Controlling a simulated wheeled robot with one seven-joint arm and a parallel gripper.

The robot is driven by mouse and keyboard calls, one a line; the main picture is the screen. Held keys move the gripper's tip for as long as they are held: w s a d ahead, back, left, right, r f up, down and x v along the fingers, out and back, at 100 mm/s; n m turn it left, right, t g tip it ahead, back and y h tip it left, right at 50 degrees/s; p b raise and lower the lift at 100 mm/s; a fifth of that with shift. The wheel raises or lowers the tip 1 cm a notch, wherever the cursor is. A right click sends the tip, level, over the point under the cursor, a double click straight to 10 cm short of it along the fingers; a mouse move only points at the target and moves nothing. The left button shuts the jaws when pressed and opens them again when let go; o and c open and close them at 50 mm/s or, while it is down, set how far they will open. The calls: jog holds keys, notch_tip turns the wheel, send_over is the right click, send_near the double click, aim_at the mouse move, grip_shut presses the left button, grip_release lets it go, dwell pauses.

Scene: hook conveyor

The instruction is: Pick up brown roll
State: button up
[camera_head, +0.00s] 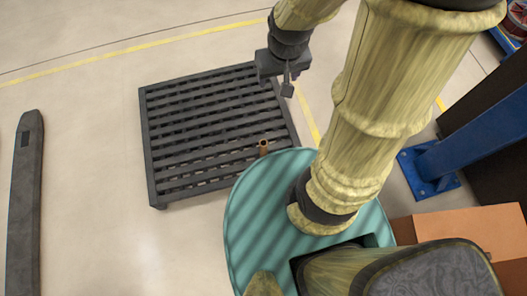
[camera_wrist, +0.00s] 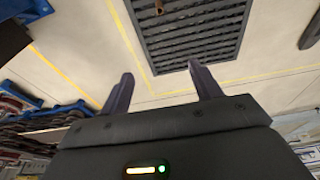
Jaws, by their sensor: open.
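The brown roll (camera_head: 263,147) is a small tube on the slats of a dark pallet (camera_head: 148,150), near the pallet's front right part in the head view. It also shows at the top edge of the wrist view (camera_wrist: 159,7). My gripper (camera_head: 288,88) is above the pallet's right edge in the head view, up and to the right of the roll and apart from it. In the wrist view its two fingers (camera_wrist: 160,88) are spread with nothing between them. The lower end of the roll is close to my round teal base in the head view.
A dark long bar (camera_head: 27,200) lies on the floor at the far left. A blue post with a foot plate (camera_head: 428,174) and a cardboard box (camera_head: 465,228) stand at the right. The pale floor left of the pallet is clear.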

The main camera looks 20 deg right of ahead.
jog(key=w+f+m+g+b, duration=0.1)
jog(key=w+f+b, duration=0.2)
jog(key=f+b, duration=0.75)
jog(key=w+f+b, duration=0.4)
jog(key=f+b, duration=0.3)
jog(key=f, duration=0.6)
jog(key=m+g+b, duration=0.1)
jog(key=m+b, duration=0.1)
jog(key=b, duration=2.1)
send_over(264, 143)
notch_tip(264, 143, down, 33)
jog(key=shift+d+r, duration=0.15)
jog(key=shift+r, duration=0.05)
jog(key=shift+f, duration=0.1)
notch_tip(264, 143, down, 12)
jog(key=b, duration=0.6)
jog(key=shift+b, duration=0.4)
jog(key=f+b, duration=0.4)
jog(key=f, duration=0.1)
jog(key=shift+a+f+b, duration=0.2)
jog(key=shift+a+b, duration=0.1)
